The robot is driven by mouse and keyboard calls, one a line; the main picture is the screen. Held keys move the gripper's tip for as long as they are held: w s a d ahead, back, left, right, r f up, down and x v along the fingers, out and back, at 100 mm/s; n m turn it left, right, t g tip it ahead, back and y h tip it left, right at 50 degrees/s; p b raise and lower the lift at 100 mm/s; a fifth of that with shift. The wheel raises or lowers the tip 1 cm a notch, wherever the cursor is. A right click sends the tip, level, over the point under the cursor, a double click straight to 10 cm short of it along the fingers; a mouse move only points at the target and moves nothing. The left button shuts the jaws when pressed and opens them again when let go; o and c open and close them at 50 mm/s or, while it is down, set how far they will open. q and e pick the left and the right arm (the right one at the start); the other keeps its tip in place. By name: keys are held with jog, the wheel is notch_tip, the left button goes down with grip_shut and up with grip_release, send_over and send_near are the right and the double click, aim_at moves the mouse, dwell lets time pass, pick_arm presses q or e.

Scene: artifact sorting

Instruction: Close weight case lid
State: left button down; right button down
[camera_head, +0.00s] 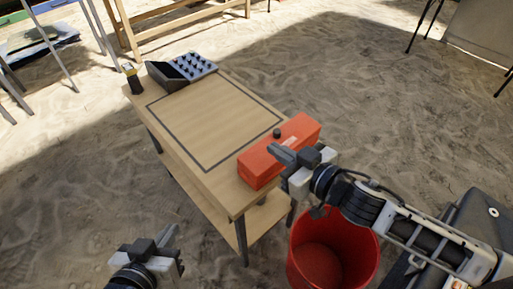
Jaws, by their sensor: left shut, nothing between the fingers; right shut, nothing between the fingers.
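The weight case (196,66) is at the far left corner of the wooden table. Its light grey panel carries several small dark knobs, and a dark grey part slopes down on its left. It looks open, but which part is the lid is too small to tell for sure. My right gripper (280,154) is shut and empty, over the front of the orange box, well apart from the case. My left gripper (167,236) is shut and empty, low in front of the table and far from the case.
An orange box (262,166) lies at the table's right edge, with a small black object (277,133) at it. The table's outlined middle (215,120) is clear. A red bucket (365,262) stands on the sand.

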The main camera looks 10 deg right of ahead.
send_over(257, 154)
jog(key=shift+w+a+f, duration=0.1)
jog(key=shift+w+f, duration=0.05)
jog(key=shift+f, duration=0.6)
notch_tip(257, 154, down, 3)
jog(key=shift+f+b, duration=0.1)
jog(key=shift+b, duration=0.7)
jog(key=shift+f, duration=0.4)
pick_arm(q)
jog(key=shift+f, duration=0.35)
jog(key=shift+r, duration=0.1)
